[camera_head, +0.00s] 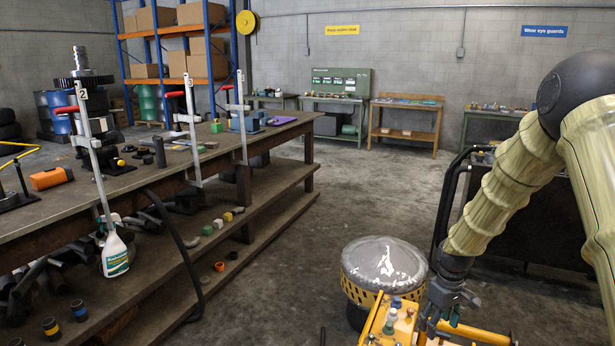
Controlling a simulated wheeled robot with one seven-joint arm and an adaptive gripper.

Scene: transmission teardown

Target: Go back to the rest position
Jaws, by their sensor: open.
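My gripper (432,322) hangs at the lower right, pointing down at the end of my sleeved arm. It is open, and I see nothing held in it. It is over or in front of a yellow frame (375,328) that carries small green, blue and grey parts. The lower edge of the picture cuts this frame off. I cannot tell whether the fingertips touch any part there.
A drum with a worn grey lid (384,262) stands just behind the yellow frame. A long workbench (60,213) with upright clamps, tools and a spray bottle (114,254) fills the left. Dark equipment (512,215) stands behind my arm. The middle floor is clear.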

